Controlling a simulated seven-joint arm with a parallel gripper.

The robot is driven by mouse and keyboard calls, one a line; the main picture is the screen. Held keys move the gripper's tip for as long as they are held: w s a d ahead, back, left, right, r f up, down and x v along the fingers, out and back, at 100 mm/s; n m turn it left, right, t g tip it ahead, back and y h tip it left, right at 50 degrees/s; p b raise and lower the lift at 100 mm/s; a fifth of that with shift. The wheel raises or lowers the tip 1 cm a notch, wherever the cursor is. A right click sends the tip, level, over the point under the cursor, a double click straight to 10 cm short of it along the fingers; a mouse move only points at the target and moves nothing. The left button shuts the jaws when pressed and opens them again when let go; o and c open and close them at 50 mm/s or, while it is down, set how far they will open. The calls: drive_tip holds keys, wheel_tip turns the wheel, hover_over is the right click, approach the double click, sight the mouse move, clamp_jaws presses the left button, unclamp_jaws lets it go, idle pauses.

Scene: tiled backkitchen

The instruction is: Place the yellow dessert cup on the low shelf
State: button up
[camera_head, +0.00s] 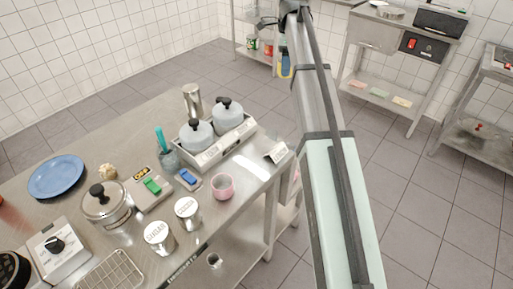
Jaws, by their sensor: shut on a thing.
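My arm rises from the bottom right to the top edge of the picture, where its dark far end (292,7) shows. I cannot make out my gripper's fingertips or anything between them. I cannot make out a yellow dessert cup anywhere. Low boards show in several places: under the steel table (240,262), under the back rack (249,52), and under the counter at the back right (355,93). I cannot tell which is the low shelf meant. A narrow blue and yellow thing (286,66) shows beside my arm, partly hidden by it.
Cans (268,47) stand on the back rack. Tiled floor (425,185) is clear at the right.

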drive_tip(key=s+d+m, duration=0.2)
drive_tip(key=s+d, duration=0.2)
drive_tip(key=d, duration=0.8)
drive_tip(key=shift+w+a+f, duration=0.1)
drive_tip(key=shift+w+f, duration=0.05)
drive_tip(key=shift+f, duration=10.6)
drive_tip(key=shift+w+a+f, duration=0.1)
drive_tip(key=shift+w+f, duration=0.05)
drive_tip(key=shift+f, duration=10.55)
drive_tip(key=shift+f, duration=0.15)
drive_tip(key=o, duration=1.1)
wheel_tip(320, 180, up, 12)
drive_tip(key=shift+r, duration=0.2)
